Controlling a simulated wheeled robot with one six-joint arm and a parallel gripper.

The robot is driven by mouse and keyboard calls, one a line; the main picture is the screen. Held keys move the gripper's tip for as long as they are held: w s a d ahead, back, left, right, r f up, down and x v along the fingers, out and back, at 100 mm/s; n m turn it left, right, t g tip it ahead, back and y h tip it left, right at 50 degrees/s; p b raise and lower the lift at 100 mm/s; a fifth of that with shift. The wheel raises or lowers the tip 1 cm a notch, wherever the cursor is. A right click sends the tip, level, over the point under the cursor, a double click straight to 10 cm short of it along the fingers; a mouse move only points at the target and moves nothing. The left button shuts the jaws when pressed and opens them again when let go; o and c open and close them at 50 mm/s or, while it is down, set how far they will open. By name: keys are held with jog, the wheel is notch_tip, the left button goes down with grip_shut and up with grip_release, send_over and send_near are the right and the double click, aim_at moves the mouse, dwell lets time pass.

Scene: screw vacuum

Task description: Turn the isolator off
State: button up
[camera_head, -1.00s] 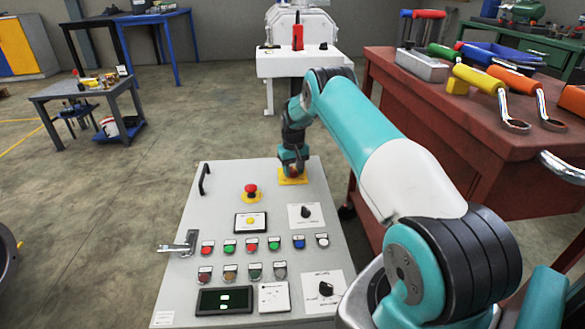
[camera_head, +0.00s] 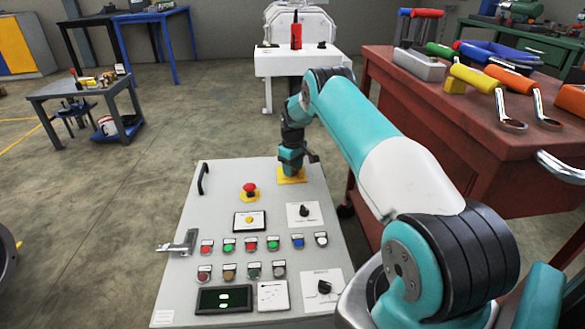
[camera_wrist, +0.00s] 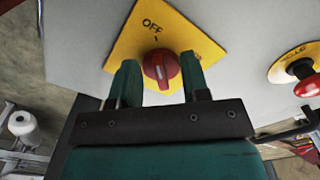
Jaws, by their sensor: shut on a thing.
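The isolator is a red rotary knob (camera_wrist: 161,70) on a yellow plate (camera_wrist: 128,42) in the wrist view. The plate reads OFF above the knob with a short tick; a second label at the right is partly hidden by a finger. In the head view the yellow plate (camera_head: 291,177) shows under my gripper (camera_head: 291,168), which hides the knob.
A red emergency stop (camera_head: 250,188) on the panel (camera_head: 215,185) sits close to the isolator's left; it also shows in the wrist view (camera_wrist: 307,86). Selector switches and several buttons lie nearer. A red workbench (camera_head: 440,130) with tools stands right of my arm.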

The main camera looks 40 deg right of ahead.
jog(key=o, duration=0.8)
jog(key=shift+o, duration=0.2)
notch_tip(320, 180, up, 17)
jog(key=p, duration=0.3)
jog(key=shift+r+p, duration=0.2)
jog(key=shift+p, duration=0.2)
